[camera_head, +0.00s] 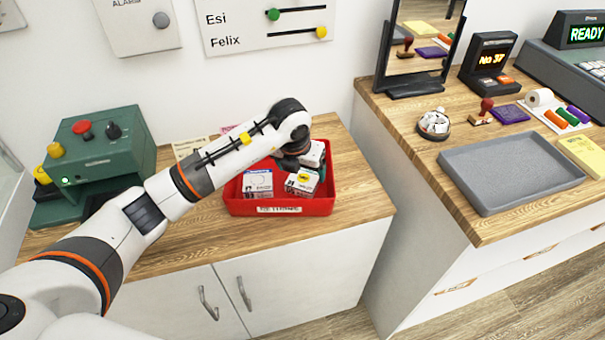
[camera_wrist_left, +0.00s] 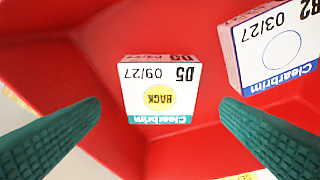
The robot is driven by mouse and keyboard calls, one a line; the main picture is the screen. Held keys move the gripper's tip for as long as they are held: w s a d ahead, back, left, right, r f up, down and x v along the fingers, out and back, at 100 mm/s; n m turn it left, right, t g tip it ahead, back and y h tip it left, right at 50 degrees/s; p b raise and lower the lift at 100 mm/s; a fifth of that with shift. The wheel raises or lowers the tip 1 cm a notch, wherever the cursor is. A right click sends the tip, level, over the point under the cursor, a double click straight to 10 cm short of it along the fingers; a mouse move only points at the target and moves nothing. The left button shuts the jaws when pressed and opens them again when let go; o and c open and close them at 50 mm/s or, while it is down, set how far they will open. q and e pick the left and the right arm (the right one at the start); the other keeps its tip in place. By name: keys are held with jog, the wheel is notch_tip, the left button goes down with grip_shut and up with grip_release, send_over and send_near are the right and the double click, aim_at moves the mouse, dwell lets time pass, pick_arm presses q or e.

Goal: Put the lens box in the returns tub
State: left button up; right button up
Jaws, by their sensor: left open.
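The red tub (camera_head: 238,208) stands on the wooden counter with a small label on its front, too small to read surely. A white lens box with a round yellow BACK sticker (camera_head: 301,183) is inside it; the left wrist view shows that box (camera_wrist_left: 160,78) marked D5 09/27, with a teal stripe. My left gripper (camera_head: 296,163) is over the tub, its fingers apart and partly hidden by the wrist. In the wrist view the box appears between the fingers, touching neither. My right gripper is not in view.
A blue-striped box (camera_head: 258,182) and another white box (camera_head: 315,152) are also in the tub. A green machine (camera_head: 100,150) stands left of it. The right counter holds a grey tray (camera_head: 510,170), which is empty, and a mirror (camera_head: 418,45).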

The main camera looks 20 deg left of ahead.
pick_arm(q)
jog(key=v, duration=0.8)
jog(key=shift+s+r, duration=0.1)
